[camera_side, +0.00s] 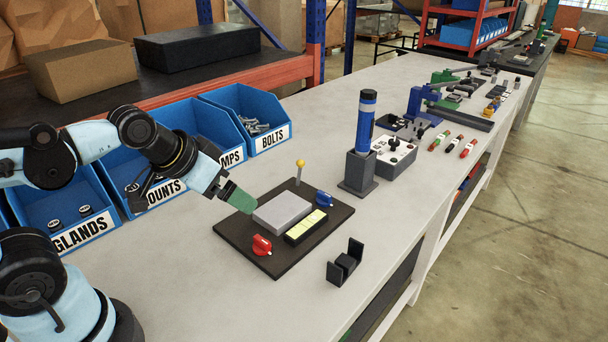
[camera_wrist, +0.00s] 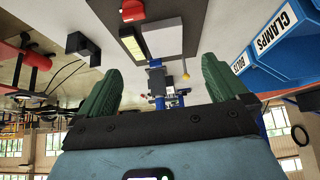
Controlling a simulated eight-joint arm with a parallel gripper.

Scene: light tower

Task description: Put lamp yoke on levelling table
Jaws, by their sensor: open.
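The lamp yoke (camera_side: 345,263), a small black U-shaped bracket, stands on the bench right of the levelling table's front corner. It also shows as a dark block in the wrist view (camera_wrist: 83,46). The levelling table (camera_side: 278,266) is a dark board with a grey plate (camera_side: 283,212), a yellow level, a red knob and a blue knob. It also shows in the wrist view (camera_wrist: 112,22). My gripper (camera_side: 243,204) is over the board's left side, beside the grey plate. In the wrist view my gripper (camera_wrist: 161,66) has its green fingers wide apart with nothing between them.
A lever with a yellow ball (camera_side: 300,165) rises at the board's back edge. A blue cylinder (camera_side: 366,125) stands in a dark block behind the board. Labelled blue bins (camera_side: 245,112) line the left. The bench in front of the board is clear.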

